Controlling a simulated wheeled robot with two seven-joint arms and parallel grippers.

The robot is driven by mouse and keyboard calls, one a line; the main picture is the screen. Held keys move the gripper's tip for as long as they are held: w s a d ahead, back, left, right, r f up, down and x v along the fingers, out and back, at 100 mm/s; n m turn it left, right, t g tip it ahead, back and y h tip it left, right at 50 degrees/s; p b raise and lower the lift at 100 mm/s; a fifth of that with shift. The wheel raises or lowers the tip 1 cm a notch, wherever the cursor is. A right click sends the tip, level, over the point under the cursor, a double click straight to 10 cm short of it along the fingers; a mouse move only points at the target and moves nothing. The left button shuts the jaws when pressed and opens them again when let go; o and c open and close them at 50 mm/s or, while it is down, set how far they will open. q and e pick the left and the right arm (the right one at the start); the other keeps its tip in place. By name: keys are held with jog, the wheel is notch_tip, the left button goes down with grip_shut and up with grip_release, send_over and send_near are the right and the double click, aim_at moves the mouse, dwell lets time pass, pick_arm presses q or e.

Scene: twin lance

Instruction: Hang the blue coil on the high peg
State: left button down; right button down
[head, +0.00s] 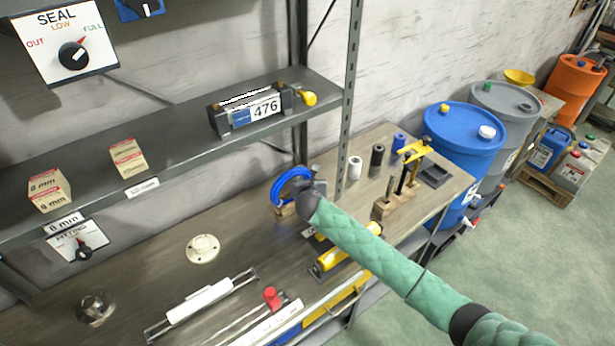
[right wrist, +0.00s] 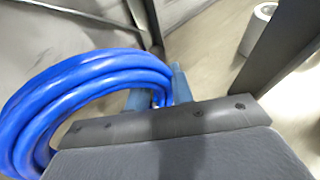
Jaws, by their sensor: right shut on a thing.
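The blue coil (head: 284,177) is a ring of several loops, just above the workbench at the foot of the shelf post. My right gripper (head: 303,185) is shut on the coil's right side. In the right wrist view the coil (right wrist: 70,85) fills the left side, and its loops run in between the fingers of the gripper (right wrist: 155,98). A small wooden block (head: 284,211) shows just below the coil; I cannot tell whether they touch. I cannot make out the high peg in either view. My left gripper is not in view.
The grey shelf (head: 180,129) and its upright post (head: 347,110) stand close to the coil.

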jog(key=shift+f, duration=0.1)
jog(key=c, duration=1.2)
grip_release()
jog(key=shift+f, duration=0.15)
